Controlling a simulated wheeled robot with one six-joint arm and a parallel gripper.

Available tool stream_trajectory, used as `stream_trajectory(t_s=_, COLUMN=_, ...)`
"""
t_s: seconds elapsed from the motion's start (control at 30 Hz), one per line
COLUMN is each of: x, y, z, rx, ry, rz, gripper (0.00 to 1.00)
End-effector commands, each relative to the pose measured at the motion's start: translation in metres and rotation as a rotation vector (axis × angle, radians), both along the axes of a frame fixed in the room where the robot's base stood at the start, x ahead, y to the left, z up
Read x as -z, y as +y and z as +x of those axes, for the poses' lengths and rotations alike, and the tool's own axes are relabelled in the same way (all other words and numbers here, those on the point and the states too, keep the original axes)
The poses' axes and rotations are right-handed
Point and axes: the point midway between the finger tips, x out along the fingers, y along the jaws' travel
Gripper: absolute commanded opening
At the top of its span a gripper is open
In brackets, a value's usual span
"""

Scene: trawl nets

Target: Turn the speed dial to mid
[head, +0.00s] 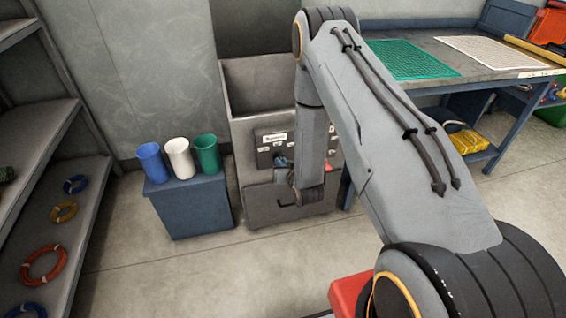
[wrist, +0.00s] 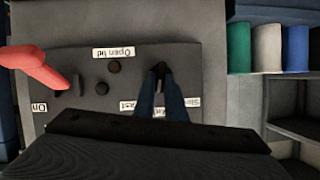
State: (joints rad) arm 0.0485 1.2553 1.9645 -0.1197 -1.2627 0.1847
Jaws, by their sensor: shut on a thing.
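The control panel (head: 268,143) is a dark plate on the front of a grey machine, partly hidden behind my arm. In the wrist view the panel (wrist: 215,68) fills the middle, with small white labels. My gripper (wrist: 160,72) has its two blue fingers closed around a small dark knob, the speed dial (wrist: 160,68), at the panel. The fingers cover most of the dial, so I cannot tell where its pointer stands.
Blue, white and green cups (head: 178,158) stand on a blue box (head: 190,205) beside the grey machine (head: 262,208). A workbench (head: 485,75) stands right.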

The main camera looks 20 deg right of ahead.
Motion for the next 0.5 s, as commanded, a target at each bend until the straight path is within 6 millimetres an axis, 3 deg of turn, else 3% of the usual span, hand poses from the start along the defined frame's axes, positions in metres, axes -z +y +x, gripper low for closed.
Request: stream_trajectory(t_s=0.5, x=0.0012, y=0.0013, z=-0.0010, rx=0.002, ry=0.003, rz=-0.176, gripper=0.00)
